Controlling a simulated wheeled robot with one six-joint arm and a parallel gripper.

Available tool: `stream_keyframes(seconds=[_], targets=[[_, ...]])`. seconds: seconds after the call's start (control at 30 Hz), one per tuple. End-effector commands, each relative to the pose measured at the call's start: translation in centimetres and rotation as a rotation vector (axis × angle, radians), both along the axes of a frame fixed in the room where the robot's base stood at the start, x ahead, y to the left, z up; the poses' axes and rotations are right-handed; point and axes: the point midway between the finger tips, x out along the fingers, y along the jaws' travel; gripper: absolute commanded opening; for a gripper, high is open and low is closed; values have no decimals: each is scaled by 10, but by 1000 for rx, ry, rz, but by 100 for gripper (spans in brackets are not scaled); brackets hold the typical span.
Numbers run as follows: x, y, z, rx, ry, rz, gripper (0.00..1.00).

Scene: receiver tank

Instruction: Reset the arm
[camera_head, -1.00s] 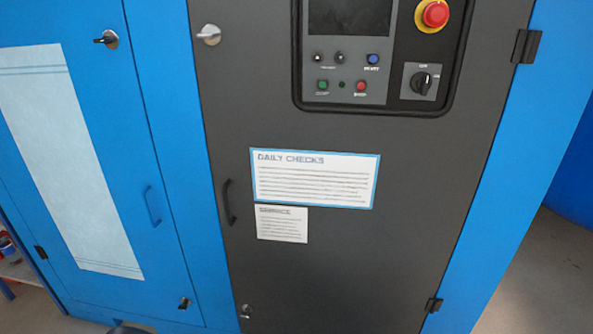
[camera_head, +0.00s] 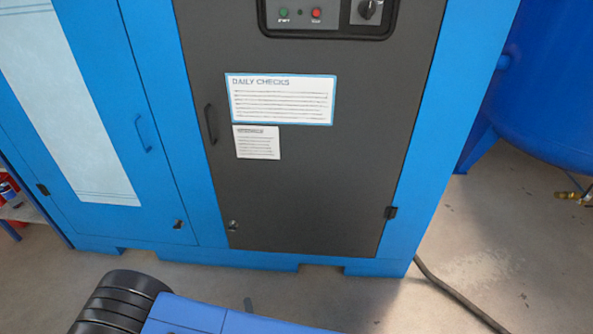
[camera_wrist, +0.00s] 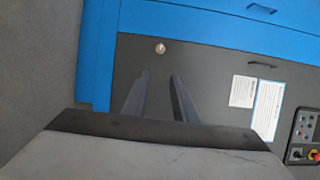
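My gripper (camera_wrist: 160,76) shows in the wrist view with two dark fingers spread apart. Nothing is between them. The grey door of the blue cabinet (camera_wrist: 215,70) lies beyond the fingers, and the wrist picture is turned on its side. In the head view the same grey door (camera_head: 310,180) carries a "Daily Checks" sheet (camera_head: 280,98) and a smaller sheet (camera_head: 257,142). My gripper is not visible in the head view.
A blue tank (camera_head: 545,95) stands on the right, with a brass valve (camera_head: 575,196) low beside it. A dark hose or cable (camera_head: 455,292) runs over the floor from the cabinet's right corner. Open floor (camera_head: 500,240) lies right of the cabinet.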

Motion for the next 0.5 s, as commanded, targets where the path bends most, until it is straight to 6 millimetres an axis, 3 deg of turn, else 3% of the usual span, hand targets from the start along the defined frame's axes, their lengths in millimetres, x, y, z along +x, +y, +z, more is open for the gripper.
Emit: stream_keyframes(seconds=[0.5], targets=[[39,2,12,-41,120,-76,26]])
